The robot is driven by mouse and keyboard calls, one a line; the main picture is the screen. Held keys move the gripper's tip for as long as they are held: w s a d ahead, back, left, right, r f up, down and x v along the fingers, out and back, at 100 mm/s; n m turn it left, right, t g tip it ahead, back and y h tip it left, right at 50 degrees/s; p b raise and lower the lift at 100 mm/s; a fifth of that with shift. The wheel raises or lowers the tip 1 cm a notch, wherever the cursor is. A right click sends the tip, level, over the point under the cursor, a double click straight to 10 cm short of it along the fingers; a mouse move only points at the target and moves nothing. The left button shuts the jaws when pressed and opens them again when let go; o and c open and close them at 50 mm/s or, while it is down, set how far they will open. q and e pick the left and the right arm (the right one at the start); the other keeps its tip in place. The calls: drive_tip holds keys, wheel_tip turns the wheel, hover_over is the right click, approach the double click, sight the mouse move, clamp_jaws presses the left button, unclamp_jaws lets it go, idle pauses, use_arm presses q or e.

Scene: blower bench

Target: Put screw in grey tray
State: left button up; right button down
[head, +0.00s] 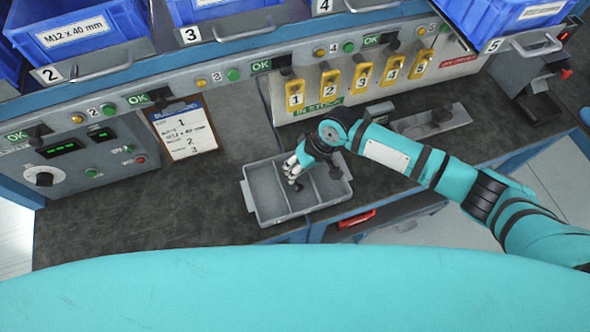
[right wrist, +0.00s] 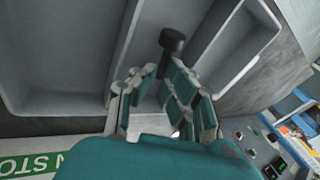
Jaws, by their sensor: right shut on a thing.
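The grey tray (head: 266,188) lies on the dark bench top, near its front edge, and has several compartments. Its walls and dividers fill much of the right wrist view (right wrist: 62,55). My right gripper (head: 295,178) reaches down over the tray, near a divider left of its middle. In the right wrist view, its fingers (right wrist: 165,100) are shut on a dark screw (right wrist: 172,40), whose round head sticks out past the fingertips. I cannot tell whether the screw touches the tray. My left gripper is not in view.
A clipboard (head: 186,133) lies left of the tray. Yellow numbered tags (head: 328,86) hang on the panel behind it. Blue bins (head: 75,32) stand above. A grey holder (head: 430,122) lies to the right, and a red-handled drawer (head: 356,219) is below the bench edge.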

drive_tip(key=shift+f, duration=0.45)
drive_tip(key=shift+f, duration=0.1)
drive_tip(key=c, duration=1.7)
unclamp_jaws()
drive_tip(key=b+v, duration=0.1)
drive_tip(key=v, duration=1.1)
drive_tip(key=shift+a, duration=0.1)
